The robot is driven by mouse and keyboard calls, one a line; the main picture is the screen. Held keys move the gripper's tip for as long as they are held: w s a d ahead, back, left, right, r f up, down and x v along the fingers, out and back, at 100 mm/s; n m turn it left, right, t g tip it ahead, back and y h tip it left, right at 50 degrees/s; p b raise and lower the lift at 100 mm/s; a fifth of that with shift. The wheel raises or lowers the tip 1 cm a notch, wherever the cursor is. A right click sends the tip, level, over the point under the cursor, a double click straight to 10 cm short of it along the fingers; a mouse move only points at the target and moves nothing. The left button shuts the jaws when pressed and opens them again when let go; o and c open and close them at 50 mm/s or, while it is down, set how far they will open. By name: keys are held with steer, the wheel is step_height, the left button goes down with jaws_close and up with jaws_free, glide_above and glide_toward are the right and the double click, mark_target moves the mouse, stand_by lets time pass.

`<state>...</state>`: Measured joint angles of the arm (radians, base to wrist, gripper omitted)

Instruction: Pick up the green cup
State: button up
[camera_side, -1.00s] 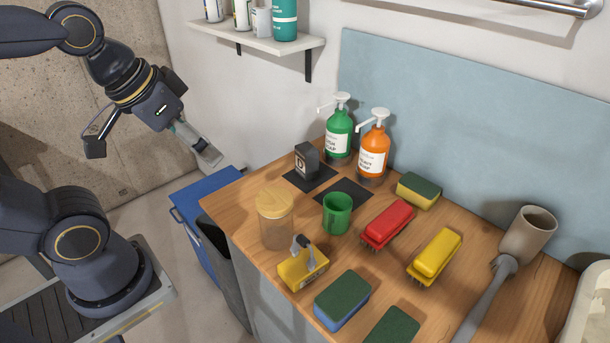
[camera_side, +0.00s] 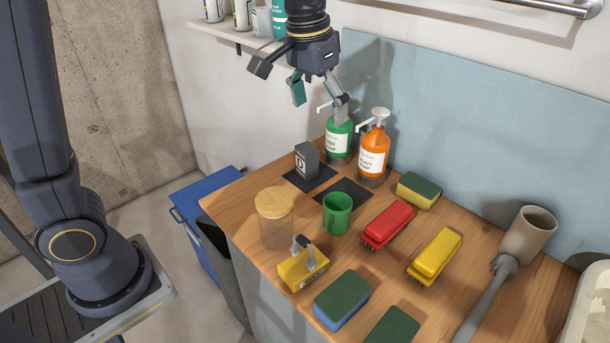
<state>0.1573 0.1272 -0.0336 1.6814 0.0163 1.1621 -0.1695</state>
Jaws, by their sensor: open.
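The green cup (camera_side: 337,214) stands upright on the wooden counter, at the front edge of a dark square mat (camera_side: 345,190). My gripper (camera_side: 319,112) is open and empty. It hangs above the back left of the counter, higher than the cup and behind it in the picture. Its right finger overlaps the top of the green soap bottle (camera_side: 338,142) in this view; I cannot tell whether they touch.
An orange soap bottle (camera_side: 374,150) stands beside the green one. A grey block (camera_side: 306,160), a lidded jar (camera_side: 275,220) and a yellow caddy (camera_side: 302,270) lie left of the cup. Red (camera_side: 387,223) and yellow (camera_side: 434,256) brushes and several sponges lie right and front.

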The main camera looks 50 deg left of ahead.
steer(key=g, duration=0.2)
glide_above(337, 212)
steer(key=w+a, duration=0.2)
step_height(337, 212, down, 8)
steer(key=r, duration=0.1)
steer(key=shift+m, duration=0.5)
step_height(337, 212, down, 12)
steer(key=shift+w+r, duration=0.1)
steer(key=shift+r, duration=0.05)
steer(key=shift+w+f, duration=0.1)
steer(key=shift+f, duration=3)
steer(key=shift+c, duration=0.4)
steer(key=c, duration=1)
